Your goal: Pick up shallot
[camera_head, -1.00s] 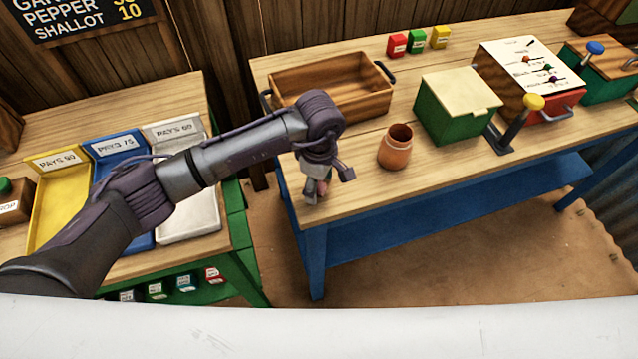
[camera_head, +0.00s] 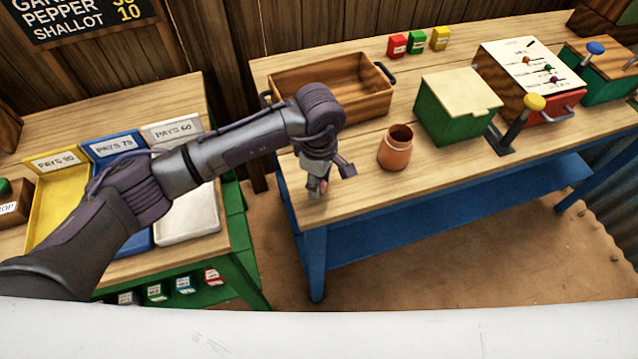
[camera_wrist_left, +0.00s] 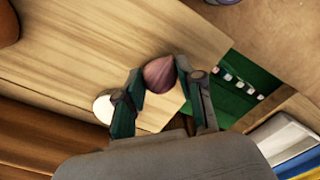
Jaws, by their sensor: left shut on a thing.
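The shallot (camera_wrist_left: 160,75) is a small purple-pink bulb, seen in the left wrist view between the two fingertips of my left gripper (camera_wrist_left: 158,92). The left gripper is shut on it. In the head view, the left gripper (camera_head: 318,186) points down at the near left corner of the blue-legged table (camera_head: 365,198), and only a small pinkish bit of the shallot shows between the fingers. I cannot tell how far the shallot is above the wood. My right gripper is not in view.
A clay jar (camera_head: 396,150) stands right of the gripper. A wooden crate (camera_head: 345,104) is behind it, and a green box (camera_head: 455,122) is farther right. Yellow, blue and white (camera_head: 190,218) trays lie on the left table, across a gap.

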